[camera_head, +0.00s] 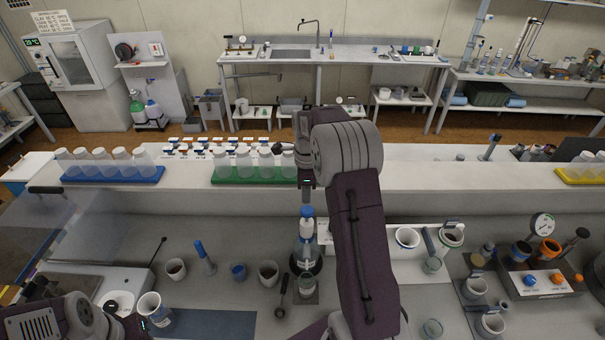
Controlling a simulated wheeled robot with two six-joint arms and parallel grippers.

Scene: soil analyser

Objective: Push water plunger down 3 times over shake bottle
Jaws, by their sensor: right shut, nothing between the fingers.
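The water dispenser (306,249) stands upright on the bench near the middle, with a blue plunger top (307,211). My right gripper (307,196) points down directly above the plunger, shut and empty. Its tips are at or very close to the blue top; I cannot tell if they touch. A clear bottle (306,286), apparently the shake bottle, stands just in front of the dispenser on a small dark pad.
A black-handled spoon (281,300) lies left of the bottle. Cups (268,271) and a blue-handled tool (203,258) stand further left. A gauge unit with blue and orange knobs (541,281) is at right. Bottle racks (253,177) line the raised shelf behind. My right arm hides the bench right of the dispenser.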

